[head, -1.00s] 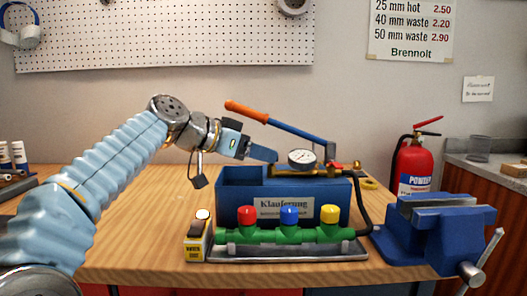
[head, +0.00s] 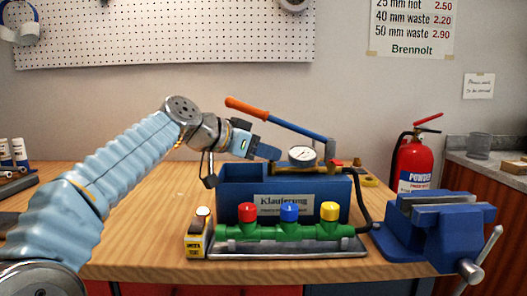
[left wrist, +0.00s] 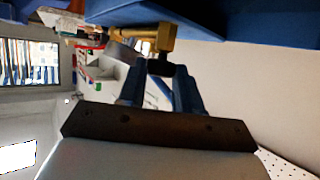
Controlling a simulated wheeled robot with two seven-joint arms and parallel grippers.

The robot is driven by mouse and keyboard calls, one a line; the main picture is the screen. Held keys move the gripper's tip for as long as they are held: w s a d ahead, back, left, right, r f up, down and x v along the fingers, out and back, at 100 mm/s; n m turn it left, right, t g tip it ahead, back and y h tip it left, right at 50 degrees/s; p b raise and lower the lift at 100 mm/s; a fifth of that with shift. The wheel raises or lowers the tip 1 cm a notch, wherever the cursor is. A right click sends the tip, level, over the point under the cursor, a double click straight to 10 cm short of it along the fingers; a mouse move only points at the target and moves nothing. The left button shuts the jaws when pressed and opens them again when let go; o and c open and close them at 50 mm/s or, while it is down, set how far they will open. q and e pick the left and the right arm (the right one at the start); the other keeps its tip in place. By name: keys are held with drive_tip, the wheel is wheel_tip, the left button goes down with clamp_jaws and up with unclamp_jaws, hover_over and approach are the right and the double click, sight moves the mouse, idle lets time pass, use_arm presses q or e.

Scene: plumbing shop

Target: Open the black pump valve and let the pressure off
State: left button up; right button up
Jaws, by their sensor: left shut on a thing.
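The blue test pump (head: 228,197) stands on the bench with its sign facing me. Its lever (head: 280,124) with an orange grip is raised to the left. The round white gauge (head: 302,156) sits on top by the brass fittings; its needle is too small to read. My left gripper (head: 270,151) is over the pump's upper left, left of the gauge. In the left wrist view the blue fingers (left wrist: 160,82) are shut on the black pump valve (left wrist: 160,67), beside a brass block (left wrist: 166,36). The valve is hidden in the head view. My right gripper is not in view.
A green pipe (head: 262,233) with red, blue and yellow caps lies on a tray in front of the pump. A yellow-black box (head: 196,240) stands left of it. A blue vise (head: 430,228) and a red extinguisher (head: 413,165) are right. The bench's left part is mostly clear.

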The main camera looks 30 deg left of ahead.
use_arm(q)
drive_tip(key=shift+s+d+n+y, duration=0.1)
drive_tip(key=shift+d+n+y, duration=0.1)
drive_tip(key=shift+n+y, duration=0.3)
drive_tip(key=shift+d+r+n+t+y+p, duration=0.1)
drive_tip(key=shift+r+n+t+y+p, duration=0.1)
drive_tip(key=shift+n+t+y+p, duration=0.3)
drive_tip(key=shift+f+n+y+p, duration=0.15)
drive_tip(key=shift+n+y+p, duration=0.3)
drive_tip(key=shift+n+y, duration=0.8)
drive_tip(key=o, duration=1)
drive_tip(key=shift+s, duration=0.1)
